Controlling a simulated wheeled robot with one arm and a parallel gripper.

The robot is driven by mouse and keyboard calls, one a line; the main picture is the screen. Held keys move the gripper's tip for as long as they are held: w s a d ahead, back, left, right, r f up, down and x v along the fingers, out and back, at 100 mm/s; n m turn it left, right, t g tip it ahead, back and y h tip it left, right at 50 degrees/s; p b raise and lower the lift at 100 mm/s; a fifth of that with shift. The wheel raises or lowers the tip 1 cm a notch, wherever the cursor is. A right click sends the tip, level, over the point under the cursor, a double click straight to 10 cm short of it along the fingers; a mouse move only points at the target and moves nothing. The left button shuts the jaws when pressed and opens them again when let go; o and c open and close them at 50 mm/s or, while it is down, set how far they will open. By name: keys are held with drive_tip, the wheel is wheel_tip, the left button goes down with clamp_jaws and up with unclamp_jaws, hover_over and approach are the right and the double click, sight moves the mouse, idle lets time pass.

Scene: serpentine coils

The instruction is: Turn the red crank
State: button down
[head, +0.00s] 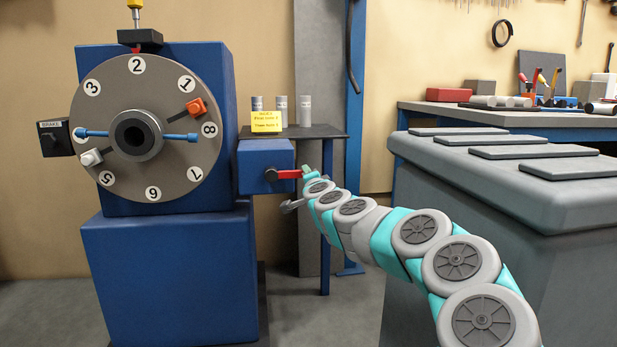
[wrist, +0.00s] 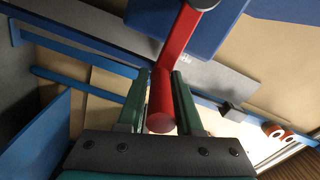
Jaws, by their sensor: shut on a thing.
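The red crank (head: 288,174) sticks out to the right from a dark hub on the small blue box (head: 262,163) beside the numbered dial. In the wrist view the red crank (wrist: 178,48) runs down from a grey hub, and its round handle end lies between my two green fingers. My gripper (head: 306,174) is at the crank's outer end in the head view, and it also shows in the wrist view (wrist: 161,95). It is shut on the crank handle. The exact finger contact is partly hidden in the head view.
A large numbered dial (head: 178,158) on a blue housing stands to the left. Behind the box, a small table (head: 322,131) holds several grey cylinders and a yellow sign (head: 266,122). A grey cabinet (head: 500,190) stands close on the right of my arm.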

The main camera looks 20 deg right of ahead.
drive_tip(key=shift+w+a+f, duration=0.1)
drive_tip(key=shift+a+f, duration=0.05)
drive_tip(key=c, duration=0.7)
unclamp_jaws()
drive_tip(key=shift+s, duration=0.5)
drive_tip(key=v, duration=0.5)
drive_tip(key=shift+s+a, duration=0.15)
drive_tip(key=shift+s, duration=0.2)
drive_tip(key=shift+s+a, duration=0.25)
drive_tip(key=shift+s, duration=0.25)
drive_tip(key=shift+s, duration=0.15)
